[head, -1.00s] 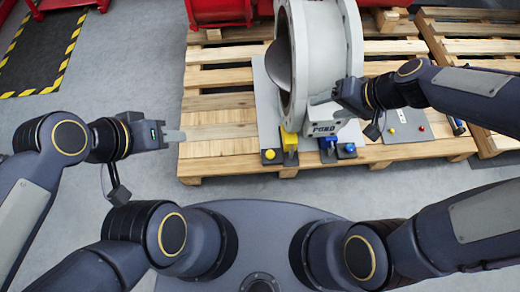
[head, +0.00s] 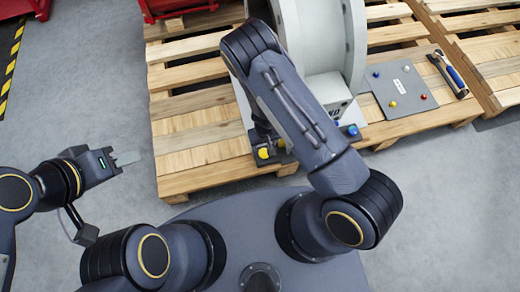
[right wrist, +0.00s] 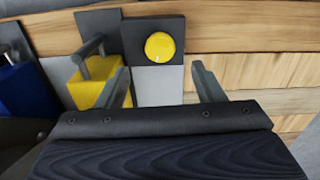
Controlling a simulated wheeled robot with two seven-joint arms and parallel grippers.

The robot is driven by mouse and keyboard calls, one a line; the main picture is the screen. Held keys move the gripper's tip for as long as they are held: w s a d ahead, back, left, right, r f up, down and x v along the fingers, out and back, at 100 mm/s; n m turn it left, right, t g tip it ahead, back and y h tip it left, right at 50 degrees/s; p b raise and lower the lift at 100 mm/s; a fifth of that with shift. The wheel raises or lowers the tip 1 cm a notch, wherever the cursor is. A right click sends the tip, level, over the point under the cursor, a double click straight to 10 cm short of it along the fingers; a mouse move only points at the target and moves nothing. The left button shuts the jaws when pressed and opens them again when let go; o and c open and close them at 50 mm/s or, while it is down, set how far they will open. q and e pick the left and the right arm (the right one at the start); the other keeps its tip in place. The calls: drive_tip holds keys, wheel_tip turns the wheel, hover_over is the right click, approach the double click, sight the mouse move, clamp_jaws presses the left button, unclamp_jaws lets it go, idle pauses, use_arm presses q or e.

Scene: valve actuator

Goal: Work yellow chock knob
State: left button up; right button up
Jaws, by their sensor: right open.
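The round yellow knob (right wrist: 160,46) sits on a dark square plate in the right wrist view; in the head view the knob (head: 263,153) shows near the front edge of the pallet. A yellow chock block (right wrist: 92,88) with a grey bar handle stands left of it in the wrist view. My right gripper (right wrist: 163,82) is open and empty, its fingers on either side of the knob's line but short of it. In the head view my right arm hides most of that gripper. My left gripper (head: 127,158) hangs over the floor at left; its finger gap is unclear.
A blue block (right wrist: 27,90) stands beside the yellow one. A large pale valve body (head: 318,40) stands on the wooden pallet (head: 190,150). A grey panel with small coloured knobs (head: 402,92) and a blue-handled tool (head: 450,75) lie at right.

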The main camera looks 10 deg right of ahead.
sight(264, 153)
wheel_tip(264, 153, down, 7)
drive_tip(key=shift+f+b, duration=0.2)
drive_tip(key=shift+b, duration=1.05)
drive_tip(key=c, duration=1)
